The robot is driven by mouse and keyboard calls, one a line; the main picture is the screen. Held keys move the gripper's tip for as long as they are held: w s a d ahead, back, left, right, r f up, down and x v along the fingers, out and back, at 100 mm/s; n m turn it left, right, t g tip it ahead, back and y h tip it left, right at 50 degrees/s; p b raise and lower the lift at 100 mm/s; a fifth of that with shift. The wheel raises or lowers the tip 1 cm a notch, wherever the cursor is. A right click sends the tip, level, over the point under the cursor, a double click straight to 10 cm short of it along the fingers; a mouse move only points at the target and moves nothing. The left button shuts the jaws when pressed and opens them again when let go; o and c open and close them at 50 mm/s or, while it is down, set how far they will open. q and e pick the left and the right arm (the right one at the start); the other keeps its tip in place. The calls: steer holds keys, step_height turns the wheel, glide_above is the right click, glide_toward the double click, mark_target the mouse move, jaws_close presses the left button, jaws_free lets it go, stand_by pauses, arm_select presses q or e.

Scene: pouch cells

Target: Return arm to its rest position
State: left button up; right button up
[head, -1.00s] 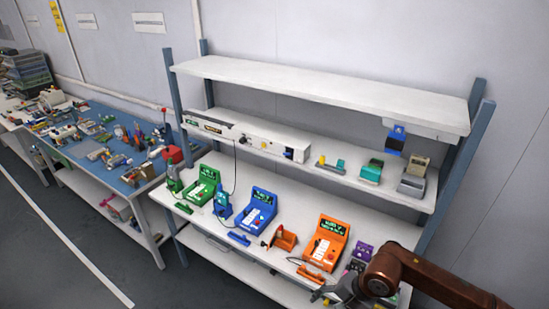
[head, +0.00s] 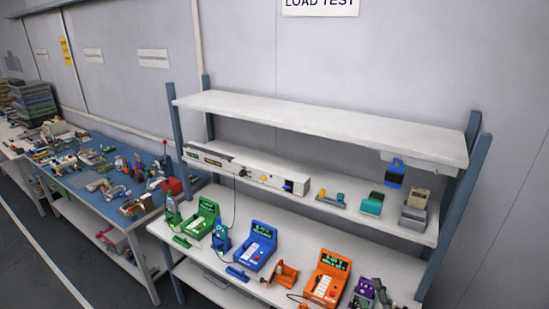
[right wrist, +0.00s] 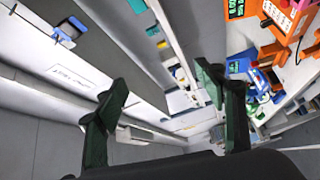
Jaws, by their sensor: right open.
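My right gripper (right wrist: 163,80) shows in the right wrist view with its two dark green fingers spread wide apart and nothing between them. The view there is rolled, with shelves and coloured testers beyond the fingers. In the head view only a small dark grey part of it (head: 382,293) shows at the bottom edge, in front of the bench's right end beside a purple device (head: 363,291). The rest of my right arm is out of the head view. My left gripper is in neither view.
The white-shelved bench (head: 310,112) holds a green tester (head: 203,219), a blue tester (head: 257,245) and an orange tester (head: 326,278). Small coloured devices stand on its middle shelf. A blue-topped table (head: 108,172), cluttered with tools, stands at left.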

steer(key=s+d+f+m+g+h, duration=0.2)
steer(key=s+d+f+m+g, duration=0.3)
steer(key=f, duration=0.5)
steer(key=s+d+f+m+g+h, duration=0.2)
steer(key=s+d+f+m+g, duration=0.25)
steer(key=f, duration=0.55)
steer(key=s+a+f+m+g+y, duration=0.1)
steer(key=s+f+m+g, duration=0.2)
steer(key=s+f, duration=0.5)
steer(key=s+a+f+m+g+y, duration=0.1)
steer(key=s+f+m+g, duration=0.25)
steer(key=s, duration=0.85)
step_height(320, 180, down, 31)
steer(key=s, duration=0.2)
steer(key=s+f+n+g, duration=0.1)
steer(key=s+f, duration=1.5)
steer(key=s, duration=0.3)
steer(key=shift+a+f+y, duration=0.25)
steer(key=shift+a+y, duration=0.15)
